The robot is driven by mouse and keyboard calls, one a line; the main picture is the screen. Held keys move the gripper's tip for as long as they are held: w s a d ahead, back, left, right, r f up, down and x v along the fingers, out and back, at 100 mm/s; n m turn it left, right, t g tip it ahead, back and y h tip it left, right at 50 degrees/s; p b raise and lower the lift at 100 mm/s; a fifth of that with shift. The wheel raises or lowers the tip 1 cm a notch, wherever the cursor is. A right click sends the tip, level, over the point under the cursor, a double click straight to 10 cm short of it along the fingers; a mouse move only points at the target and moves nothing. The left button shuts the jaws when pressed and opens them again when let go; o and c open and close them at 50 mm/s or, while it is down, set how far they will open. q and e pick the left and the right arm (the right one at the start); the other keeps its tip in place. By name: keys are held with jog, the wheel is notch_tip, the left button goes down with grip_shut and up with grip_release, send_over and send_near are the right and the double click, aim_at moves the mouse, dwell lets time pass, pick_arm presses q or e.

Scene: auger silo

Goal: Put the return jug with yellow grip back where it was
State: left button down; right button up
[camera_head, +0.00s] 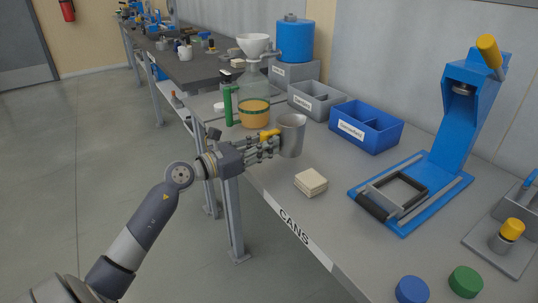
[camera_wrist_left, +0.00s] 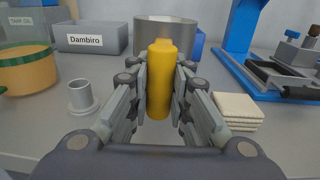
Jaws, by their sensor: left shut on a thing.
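The return jug (camera_head: 292,137) is a grey metal vessel with a yellow grip (camera_head: 265,134) on its left side. It is upright at the left edge of the bench, right of the glass jar; I cannot tell whether its base touches the bench. My left gripper (camera_head: 272,146) is shut on the yellow grip. In the left wrist view the yellow grip (camera_wrist_left: 160,85) stands between the fingers, with the metal jug body (camera_wrist_left: 165,32) behind it. The jug's lower part is hidden there by the grip and fingers. My right gripper is not in view.
A glass jar (camera_head: 255,88) of orange liquid with a white funnel stands behind. A grey bin (camera_head: 314,100) and blue bin (camera_head: 366,126) line the back. Cream pads (camera_head: 311,182) lie nearby; a blue press (camera_head: 460,110) is right. A small grey flanged cup (camera_wrist_left: 82,97) stands left.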

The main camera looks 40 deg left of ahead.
pick_arm(q)
jog(key=shift+w+d, duration=0.3)
jog(key=shift+d, duration=0.05)
jog(key=shift+f, duration=0.9)
jog(key=shift+f+b, duration=0.45)
jog(key=shift+f, duration=0.4)
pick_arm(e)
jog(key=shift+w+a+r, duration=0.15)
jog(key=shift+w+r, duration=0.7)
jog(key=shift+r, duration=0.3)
pick_arm(q)
jog(key=shift+f, duration=0.1)
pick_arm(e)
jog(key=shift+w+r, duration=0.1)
pick_arm(q)
jog(key=c, duration=1.5)
grip_release()
jog(key=shift+o, duration=0.2)
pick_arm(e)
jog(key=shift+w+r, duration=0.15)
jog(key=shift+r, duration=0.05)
